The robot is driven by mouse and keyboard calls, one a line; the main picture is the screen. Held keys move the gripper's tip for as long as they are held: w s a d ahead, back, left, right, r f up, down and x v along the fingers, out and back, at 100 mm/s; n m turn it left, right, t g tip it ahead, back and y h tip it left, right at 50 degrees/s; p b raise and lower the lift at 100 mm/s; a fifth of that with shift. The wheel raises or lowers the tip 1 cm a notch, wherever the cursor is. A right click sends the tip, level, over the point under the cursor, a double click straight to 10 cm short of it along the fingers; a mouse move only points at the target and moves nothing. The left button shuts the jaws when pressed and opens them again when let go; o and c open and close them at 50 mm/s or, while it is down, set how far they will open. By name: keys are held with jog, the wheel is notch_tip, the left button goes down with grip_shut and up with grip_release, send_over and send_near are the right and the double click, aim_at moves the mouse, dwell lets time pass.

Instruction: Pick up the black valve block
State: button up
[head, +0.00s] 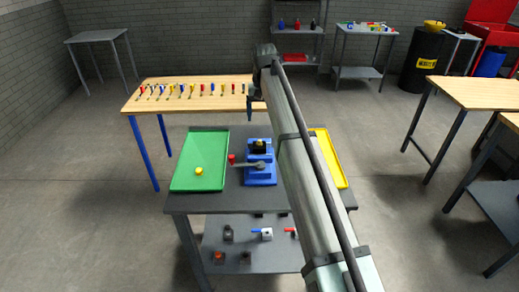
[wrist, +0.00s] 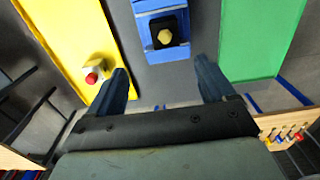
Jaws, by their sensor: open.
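A black valve block (head: 259,146) with a yellow top sits in the blue vise (head: 262,178) in the middle of the grey workbench. In the wrist view the black valve block (wrist: 183,29) shows its yellow hexagonal top, held in the blue vise (wrist: 148,6) near the top of the picture. My gripper (wrist: 161,68) is open and empty, its two dark blue fingers apart, with the block beyond the fingertips. In the head view my gripper (head: 250,105) is above and behind the vise, partly hidden by my arm.
A green tray (head: 188,183) with a yellow piece lies left of the vise. A yellow tray (wrist: 60,25) lies on the other side, holding a pale block with a red knob (wrist: 93,78). Several small valve parts lie on the lower shelf (head: 235,244). A wooden table (head: 160,102) stands behind.

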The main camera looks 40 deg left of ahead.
aim_at(260, 140)
notch_tip(260, 140, down, 8)
jog(key=shift+s+a+f, duration=0.1)
jog(key=shift+s+f, duration=0.05)
jog(key=shift+f, duration=0.1)
jog(key=shift+s+a+f, duration=0.1)
jog(key=shift+s+f, duration=0.1)
jog(key=shift+f, duration=1.15)
jog(key=shift+s+a+f, duration=0.1)
jog(key=shift+s+f, duration=0.05)
jog(key=shift+f, duration=1.15)
jog(key=shift+c, duration=0.4)
jog(key=shift+r, duration=0.1)
jog(key=c, duration=1.2)
